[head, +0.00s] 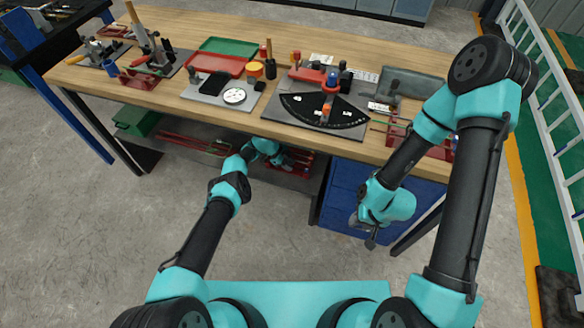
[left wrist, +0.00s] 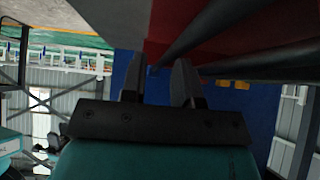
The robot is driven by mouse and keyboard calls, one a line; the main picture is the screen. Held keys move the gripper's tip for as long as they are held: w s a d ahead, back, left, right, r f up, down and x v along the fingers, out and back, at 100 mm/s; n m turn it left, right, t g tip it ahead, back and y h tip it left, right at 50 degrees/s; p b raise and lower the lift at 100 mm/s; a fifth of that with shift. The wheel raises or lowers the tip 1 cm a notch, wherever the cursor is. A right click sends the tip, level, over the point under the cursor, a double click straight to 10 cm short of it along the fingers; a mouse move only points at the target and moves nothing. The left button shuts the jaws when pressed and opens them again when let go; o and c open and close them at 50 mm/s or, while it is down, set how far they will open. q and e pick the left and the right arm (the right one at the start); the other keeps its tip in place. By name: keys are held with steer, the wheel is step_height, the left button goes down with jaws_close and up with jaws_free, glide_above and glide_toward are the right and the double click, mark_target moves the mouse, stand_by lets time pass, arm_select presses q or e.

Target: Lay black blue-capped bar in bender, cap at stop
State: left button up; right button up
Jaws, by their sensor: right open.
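The bender (head: 318,108) with its black fan-shaped scale stands on a grey plate on the bench. My left gripper (head: 283,162) reaches under the bench front, at a red rack (head: 302,160) on the low shelf. In the left wrist view its fingers (left wrist: 160,82) are apart, with nothing clearly between them. Dark bars (left wrist: 205,35) run just beyond the fingertips beside a red part (left wrist: 163,22). No blue cap shows on them, so I cannot tell which is the blue-capped bar. My right gripper (head: 370,238) is open and empty in front of the blue cabinet.
The wooden bench top (head: 215,117) is above my left gripper. A blue drawer cabinet (head: 345,190) stands right of it. Red and green trays (head: 218,64), a dial gauge (head: 234,96) and hand tools lie on the bench. The floor in front is clear.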

arm_select(q)
jaws_close()
stand_by(0.7)
